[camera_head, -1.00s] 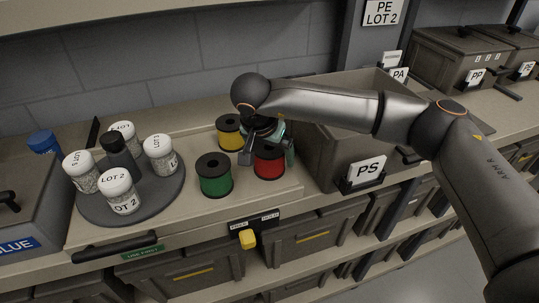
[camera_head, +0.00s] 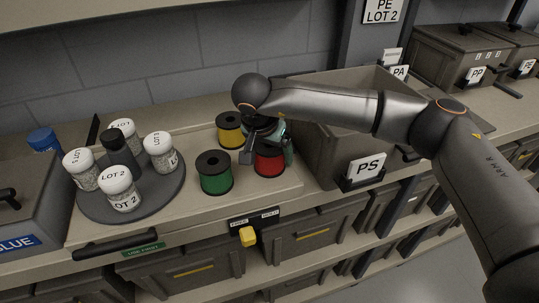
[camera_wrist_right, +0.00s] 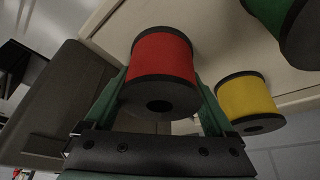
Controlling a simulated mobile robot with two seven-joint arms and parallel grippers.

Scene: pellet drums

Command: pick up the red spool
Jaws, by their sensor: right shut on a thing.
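The red spool (camera_head: 269,166) with black flanges stands upright at the right end of the raised beige board, partly hidden from above by my right gripper (camera_head: 267,155). In the right wrist view, the red spool (camera_wrist_right: 162,62) sits between the two green fingers of my right gripper (camera_wrist_right: 163,92), one on each side. The gripper is shut on it. I cannot see a gap under the spool. My left gripper is not in view.
A green spool (camera_head: 214,173) stands close left of the red one, a yellow spool (camera_head: 229,130) behind. A round turntable (camera_head: 168,190) with several jars is further left. The open PS bin (camera_head: 345,150) stands close on the right.

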